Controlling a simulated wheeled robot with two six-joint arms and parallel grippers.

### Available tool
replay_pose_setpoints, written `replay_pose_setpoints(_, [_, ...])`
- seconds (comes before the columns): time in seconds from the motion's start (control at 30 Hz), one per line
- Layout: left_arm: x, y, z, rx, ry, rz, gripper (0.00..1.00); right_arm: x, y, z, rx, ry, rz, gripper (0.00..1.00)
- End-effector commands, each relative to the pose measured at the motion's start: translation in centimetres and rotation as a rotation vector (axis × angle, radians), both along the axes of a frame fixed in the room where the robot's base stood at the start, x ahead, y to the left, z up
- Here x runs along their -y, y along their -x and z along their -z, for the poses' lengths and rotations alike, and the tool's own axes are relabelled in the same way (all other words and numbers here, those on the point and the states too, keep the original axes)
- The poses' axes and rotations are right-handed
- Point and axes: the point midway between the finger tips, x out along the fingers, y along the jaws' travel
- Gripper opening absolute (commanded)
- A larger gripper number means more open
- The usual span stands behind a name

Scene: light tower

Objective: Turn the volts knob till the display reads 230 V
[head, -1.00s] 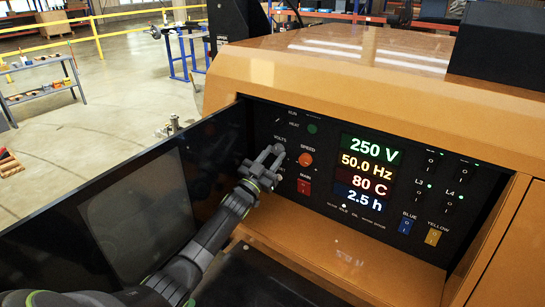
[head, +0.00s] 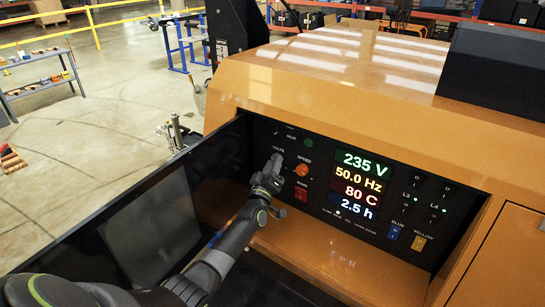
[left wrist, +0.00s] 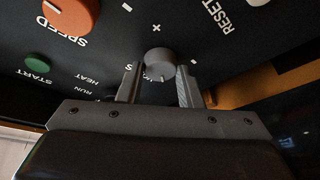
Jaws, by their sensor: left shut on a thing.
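The display (head: 361,184) on the black panel reads 235 V in green on its top line, with 50.0 Hz, 80 C and 2.5 h below. The volts knob is a grey round knob (left wrist: 160,64) under the VOLTS label; in the left wrist view it sits between the two fingers. My left gripper (head: 274,166) is at the knob, shut on it, and hides most of it in the head view. In the left wrist view the gripper's fingers (left wrist: 160,82) flank the knob's sides. My right gripper is not in view.
The orange speed knob (head: 301,170) is just right of the volts knob, with the red main switch (head: 300,194) below it. An open dark door (head: 150,225) stands to the left. Blue and yellow switches (head: 419,242) are at the panel's lower right.

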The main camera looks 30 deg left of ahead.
Motion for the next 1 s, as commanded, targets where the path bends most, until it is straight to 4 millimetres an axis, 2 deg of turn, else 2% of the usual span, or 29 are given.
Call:
replay_pose_setpoints(0.03, [0.1, 0.0, -0.6, -0.009, 0.044, 0.0, 0.1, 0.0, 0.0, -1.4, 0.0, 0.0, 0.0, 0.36])
replay_pose_setpoints(0.1, [0.1, 0.0, -0.7, -0.016, 0.105, 0.0, 0.1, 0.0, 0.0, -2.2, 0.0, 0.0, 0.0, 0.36])
replay_pose_setpoints(0.4, [0.1, 0.0, -0.6, -0.046, 0.322, 0.0, 0.1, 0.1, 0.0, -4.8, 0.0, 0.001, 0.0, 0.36])
replay_pose_setpoints(0.7, [0.1, 0.0, -0.4, -0.061, 0.437, -0.001, 0.1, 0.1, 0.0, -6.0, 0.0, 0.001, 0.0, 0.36])
replay_pose_setpoints(1.0, [0.1, 0.0, -0.3, -0.065, 0.462, -0.001, 0.1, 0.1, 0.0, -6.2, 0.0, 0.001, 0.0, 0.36])
